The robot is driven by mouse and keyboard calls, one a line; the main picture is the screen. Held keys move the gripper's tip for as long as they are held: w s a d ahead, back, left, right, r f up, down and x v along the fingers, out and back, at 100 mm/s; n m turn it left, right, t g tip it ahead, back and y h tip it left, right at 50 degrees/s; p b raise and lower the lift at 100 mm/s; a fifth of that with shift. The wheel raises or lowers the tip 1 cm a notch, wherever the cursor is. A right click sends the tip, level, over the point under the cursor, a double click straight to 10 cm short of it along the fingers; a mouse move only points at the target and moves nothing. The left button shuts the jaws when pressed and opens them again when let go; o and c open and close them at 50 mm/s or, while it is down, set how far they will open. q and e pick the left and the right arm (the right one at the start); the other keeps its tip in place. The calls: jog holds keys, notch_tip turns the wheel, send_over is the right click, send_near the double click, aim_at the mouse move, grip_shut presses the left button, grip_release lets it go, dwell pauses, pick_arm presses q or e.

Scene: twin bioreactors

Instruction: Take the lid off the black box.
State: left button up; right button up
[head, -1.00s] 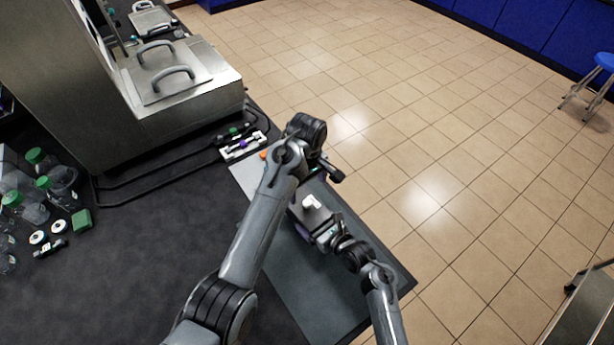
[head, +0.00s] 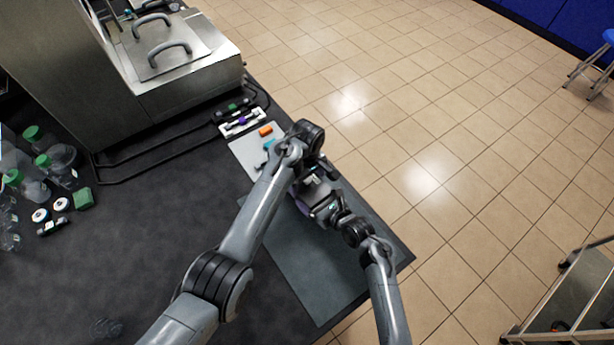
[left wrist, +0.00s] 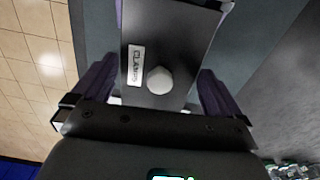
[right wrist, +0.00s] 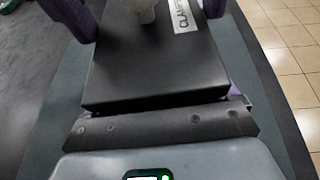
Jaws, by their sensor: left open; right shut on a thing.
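The black box (right wrist: 155,65) has a flat black top with a white label and a pale knob (left wrist: 160,80). A seam between lid (left wrist: 185,40) and box is not clear in either wrist view. My right gripper (right wrist: 147,12) is shut on the box, a purple finger on each side. My left gripper (left wrist: 158,72) is open above the box, its purple fingers spread on both sides of the knob and apart from it. In the head view my left gripper (head: 309,174) and right gripper (head: 320,203) are close together and hide most of the box.
A grey mat (head: 310,270) lies below on the dark bench, near its edge with the tiled floor. An orange piece (head: 265,130) and a white rack (head: 241,123) are beyond the grippers. A steel bath (head: 185,75) and green-capped bottles (head: 50,165) stand left.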

pick_arm(q)
jog(key=c, duration=0.8)
jog(key=shift+r, duration=0.3)
jog(key=shift+r, duration=0.85)
jog(key=shift+r, duration=2)
